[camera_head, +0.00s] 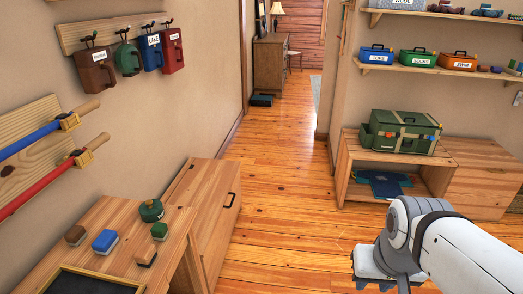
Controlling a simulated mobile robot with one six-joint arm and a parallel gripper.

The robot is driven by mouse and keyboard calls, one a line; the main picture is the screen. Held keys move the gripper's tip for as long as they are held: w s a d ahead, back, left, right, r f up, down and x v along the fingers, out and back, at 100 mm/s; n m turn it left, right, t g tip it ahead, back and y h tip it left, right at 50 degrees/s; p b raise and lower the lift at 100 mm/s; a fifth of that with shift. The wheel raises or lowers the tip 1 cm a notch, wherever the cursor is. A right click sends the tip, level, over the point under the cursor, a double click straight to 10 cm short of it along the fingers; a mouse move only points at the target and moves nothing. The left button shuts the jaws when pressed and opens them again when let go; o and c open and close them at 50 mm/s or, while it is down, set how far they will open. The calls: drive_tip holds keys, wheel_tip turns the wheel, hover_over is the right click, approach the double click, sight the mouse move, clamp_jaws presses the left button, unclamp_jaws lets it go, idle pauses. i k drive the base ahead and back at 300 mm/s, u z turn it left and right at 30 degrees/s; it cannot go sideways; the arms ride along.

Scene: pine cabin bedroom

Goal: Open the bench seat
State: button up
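A low wooden bench-like unit (344,167) stands against the right wall, with an open front. I cannot tell for certain which part is the bench seat. A wooden cabinet (212,220) with a black handle stands at the left, and it looks shut. My white and grey arm shows at the lower right, apart from the furniture; I cannot make out the gripper's fingers.
A green toolbox (404,130) sits on the bench-like unit, with dark blue cloth (385,183) inside the unit. A wooden table (120,215) at lower left holds several small blocks. The plank floor (285,200) between is clear, leading to a doorway.

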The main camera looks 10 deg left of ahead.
sight(206, 186)
drive_tip(key=u, duration=0.35)
drive_tip(key=i, duration=1.55)
drive_tip(key=u, duration=0.5)
drive_tip(key=i, duration=0.85)
drive_tip(key=u, duration=0.3)
